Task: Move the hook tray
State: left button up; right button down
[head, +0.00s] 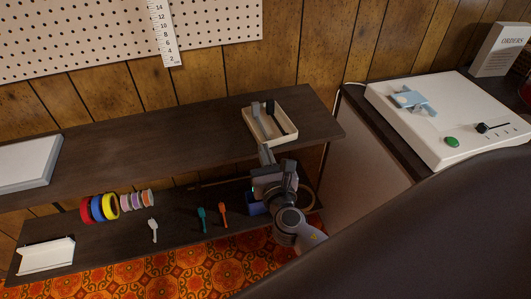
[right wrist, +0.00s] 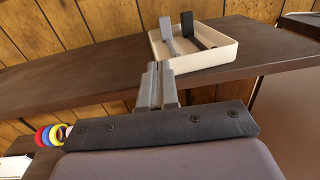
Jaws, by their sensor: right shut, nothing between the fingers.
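The hook tray (head: 285,136) is a shallow cream box on the upper dark shelf, near its right end. It holds a grey piece and a black piece, which look like hooks. In the right wrist view the tray (right wrist: 215,56) is just beyond my fingertips, up and to the right. My right gripper (head: 266,153) is at the shelf's front edge, just in front of the tray. Its fingers (right wrist: 158,70) are together and empty. I cannot tell whether the fingertips touch the tray. My left gripper is not in view.
The upper shelf (head: 150,140) is clear left of the tray, up to a white panel (head: 25,162). The lower shelf holds coloured rolls (head: 97,208), small tools (head: 222,215) and a white holder (head: 45,257). A cabinet with a white machine (head: 440,120) stands right, past a gap.

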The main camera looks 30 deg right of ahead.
jog(key=shift+w, duration=0.1)
jog(key=shift+x, duration=2.8)
jog(key=shift+d, duration=0.1)
